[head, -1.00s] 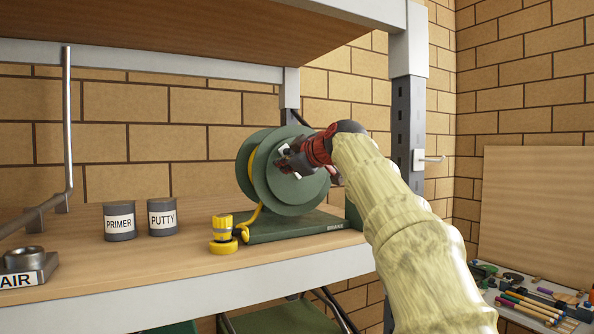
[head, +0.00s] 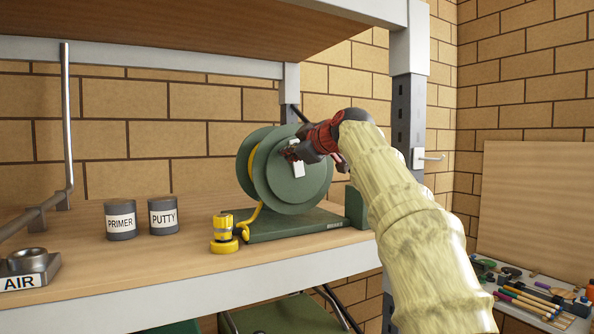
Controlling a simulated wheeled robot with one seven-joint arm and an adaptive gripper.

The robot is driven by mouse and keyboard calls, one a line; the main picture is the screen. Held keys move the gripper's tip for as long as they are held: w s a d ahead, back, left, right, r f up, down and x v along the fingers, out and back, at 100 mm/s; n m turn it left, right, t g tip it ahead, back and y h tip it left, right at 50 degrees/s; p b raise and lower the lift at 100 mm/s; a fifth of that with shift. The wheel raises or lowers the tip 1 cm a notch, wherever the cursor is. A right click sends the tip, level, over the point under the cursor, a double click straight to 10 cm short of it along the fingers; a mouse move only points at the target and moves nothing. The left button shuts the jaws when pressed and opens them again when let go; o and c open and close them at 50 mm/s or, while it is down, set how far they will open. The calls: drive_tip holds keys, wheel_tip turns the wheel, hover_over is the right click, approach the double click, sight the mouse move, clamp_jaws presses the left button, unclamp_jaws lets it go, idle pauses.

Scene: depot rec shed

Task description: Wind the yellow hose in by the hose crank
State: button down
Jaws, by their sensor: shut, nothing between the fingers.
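The green hose reel (head: 268,187) stands on the shelf, with a little yellow hose (head: 251,218) showing between its discs and running down to a yellow end fitting (head: 223,237) at the shelf's front. A small white piece (head: 298,170), which looks like part of the hose crank, shows on the reel's front disc. My gripper (head: 288,154) is shut and empty at the upper part of that disc, just above the white piece. The fingers hide part of the crank area, and I cannot tell whether they touch it.
Primer (head: 121,221) and putty (head: 163,216) cans stand left of the reel. A metal holder marked AIR (head: 30,267) is at far left, under a bent pipe (head: 67,130). A grey post (head: 401,120) stands behind my arm. The upper shelf (head: 190,35) hangs overhead.

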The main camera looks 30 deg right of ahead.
drive_tip(key=shift+a+f+b, duration=0.45)
drive_tip(key=shift+f+b, duration=0.05)
drive_tip(key=shift+f, duration=0.05)
drive_tip(key=s+b, duration=0.5)
drive_tip(key=s, duration=0.4)
drive_tip(key=shift+d, duration=0.15)
drive_tip(key=s+a+f+m+g+b, duration=0.1)
drive_tip(key=s+a+f+m, duration=0.2)
drive_tip(key=f, duration=0.4)
drive_tip(key=s+a+f+g+b, duration=0.2)
drive_tip(key=a+f, duration=0.2)
drive_tip(key=f, duration=0.4)
drive_tip(key=s+a+f+m+g+b, duration=0.1)
drive_tip(key=s+a+f+m+g, duration=0.1)
drive_tip(key=s+f, duration=0.8)
drive_tip(key=s+a+f+m+g+b, duration=0.2)
drive_tip(key=s+f, duration=0.8)
drive_tip(key=f, duration=1.2)
drive_tip(key=s+a+f+m+g+b, duration=0.1)
drive_tip(key=s+a+f, duration=0.4)
drive_tip(key=s+f, duration=0.5)
wheel_tip(320, 180, down, 6)
drive_tip(key=shift+s+a+f+m+g+h, duration=0.25)
drive_tip(key=shift+m+g, duration=0.45)
drive_tip(key=shift+g, duration=0.4)
drive_tip(key=c, duration=2.6)
unclamp_jaws()
drive_tip(key=shift+w+d+r, duration=0.1)
